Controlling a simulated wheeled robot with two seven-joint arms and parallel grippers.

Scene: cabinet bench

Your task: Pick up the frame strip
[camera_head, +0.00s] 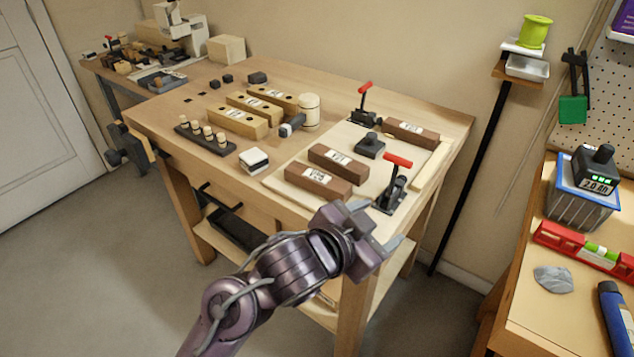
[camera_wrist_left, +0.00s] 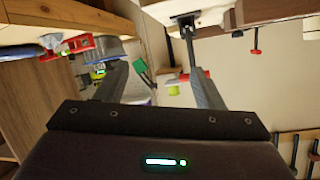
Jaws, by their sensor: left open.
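Three dark brown wooden strips with white labels lie on the pale board: a front strip (camera_head: 318,181), a middle strip (camera_head: 343,161) and a back strip (camera_head: 411,133). A plain pale strip (camera_head: 431,168) lies along the board's right edge. I cannot tell which one is the frame strip. My left gripper (camera_head: 382,222) is open and empty at the bench's front right corner, apart from all of these strips. In the left wrist view its two fingers (camera_wrist_left: 155,75) are spread with nothing held between them. My right gripper is not in view.
Two red-handled toggle clamps, a near clamp (camera_head: 392,190) and a far clamp (camera_head: 364,106), stand on the board (camera_head: 292,160). Light wooden blocks (camera_head: 238,121), a mallet (camera_head: 307,112) and a peg rack (camera_head: 205,138) fill the bench's left part. A second bench (camera_head: 540,310) stands at right.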

